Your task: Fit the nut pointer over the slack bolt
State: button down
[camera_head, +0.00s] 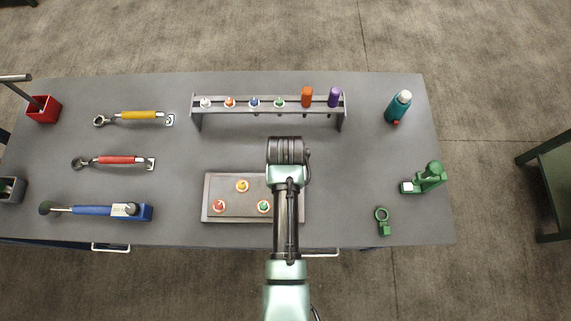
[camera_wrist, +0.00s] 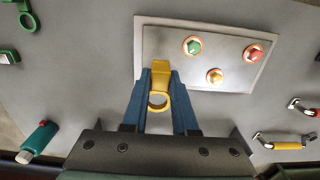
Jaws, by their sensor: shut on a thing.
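In the wrist view my gripper (camera_wrist: 160,80) is shut on a yellow ring with a tab, which I take for the nut pointer (camera_wrist: 158,66). The blue fingers grip its tab; its open ring is nearer the camera. It is by the left part of a grey bolt plate (camera_wrist: 272,84), apart from the visible bolts. The plate carries a green bolt (camera_wrist: 193,45), a red bolt (camera_wrist: 256,54) and a yellow bolt (camera_wrist: 215,76). I cannot tell which is slack. In the head view my arm hides the gripper, the pointer and the plate's right part (camera_head: 233,219).
A rack (camera_head: 270,107) with several coloured tools stands behind the plate. Wrenches with yellow (camera_head: 138,115), red (camera_head: 117,160) and blue (camera_head: 92,210) handles lie left.

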jog(key=shift+s+d+r, duration=0.1)
jog(key=shift+s, duration=0.1)
jog(key=shift+w+f, duration=0.1)
jog(key=shift+f, duration=0.4)
jog(key=shift+f+b, duration=2.8)
jog(key=shift+f, duration=1)
jog(key=c, duration=0.6)
grip_release()
